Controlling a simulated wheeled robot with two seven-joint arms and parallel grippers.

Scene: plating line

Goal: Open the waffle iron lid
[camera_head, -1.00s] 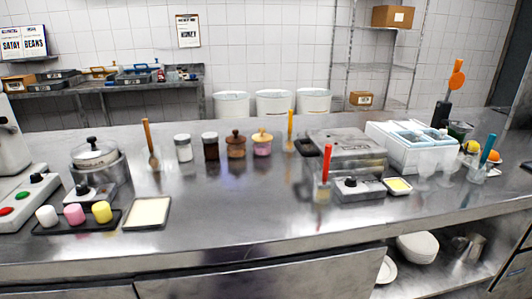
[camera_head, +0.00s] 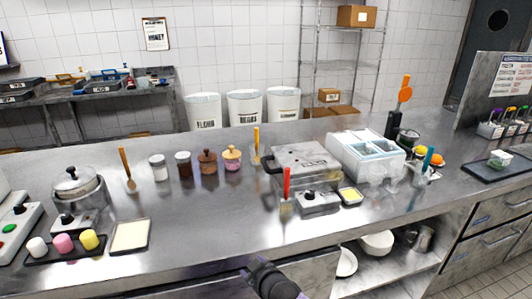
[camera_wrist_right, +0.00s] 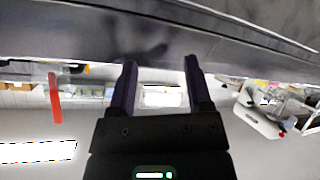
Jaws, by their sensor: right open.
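The waffle iron (camera_head: 307,160) is a grey metal box on the counter, right of centre in the head view. Its lid is down. A dark handle (camera_head: 271,164) sticks out at its left side and a black knob (camera_head: 310,195) is on its front. My right gripper (camera_wrist_right: 161,80) is open, with nothing between its two dark fingers in the right wrist view. A dark part of my arm (camera_head: 272,280) shows at the bottom of the head view, in front of the counter edge and apart from the iron. My left gripper is not in view.
A red-handled brush (camera_head: 287,184) stands close to the iron's front left; it also shows in the right wrist view (camera_wrist_right: 55,98). A yellow dish (camera_head: 351,196) and white ice-cream bin (camera_head: 366,158) are at its right. The counter left of the brush (camera_head: 205,215) is clear.

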